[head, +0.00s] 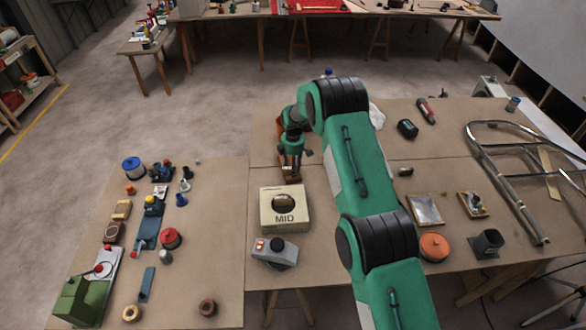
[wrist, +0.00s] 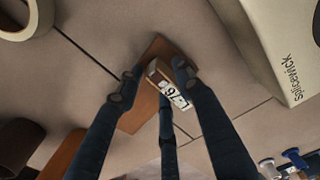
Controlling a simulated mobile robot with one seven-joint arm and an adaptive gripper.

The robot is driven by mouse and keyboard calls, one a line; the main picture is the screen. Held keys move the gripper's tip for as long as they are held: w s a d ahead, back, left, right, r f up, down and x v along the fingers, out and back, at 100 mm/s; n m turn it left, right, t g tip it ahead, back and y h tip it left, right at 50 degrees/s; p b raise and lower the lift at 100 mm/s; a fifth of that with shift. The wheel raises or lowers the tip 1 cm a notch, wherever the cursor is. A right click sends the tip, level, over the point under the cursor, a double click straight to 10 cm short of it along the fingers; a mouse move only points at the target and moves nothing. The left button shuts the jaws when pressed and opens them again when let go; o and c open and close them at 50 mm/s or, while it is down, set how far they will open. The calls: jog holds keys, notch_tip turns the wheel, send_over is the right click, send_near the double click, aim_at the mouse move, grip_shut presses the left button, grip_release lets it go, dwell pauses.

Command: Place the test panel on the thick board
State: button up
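In the wrist view a small wooden block with a white printed label (wrist: 157,75) stands between my fingers, over a flat reddish-brown board (wrist: 137,119). I cannot tell for certain which is the test panel and which the thick board, nor whether the block touches the board. My gripper (wrist: 160,72) has one finger at each side of the block and a third in front, partly covering the label. Whether the fingers press on the block is unclear. In the head view my gripper (head: 290,165) is low over the table, just behind the white box, and brown wood shows beneath it.
In the wrist view a tape roll (wrist: 27,22) and another brown piece (wrist: 62,157) lie at left. Tools crowd the left table; a tubular metal frame (head: 512,200) lies right.

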jog(key=shift+r, duration=0.15)
notch_tip(320, 180, up, 12)
jog(key=shift+p, duration=0.3)
dwell(0.7)
dwell(0.7)
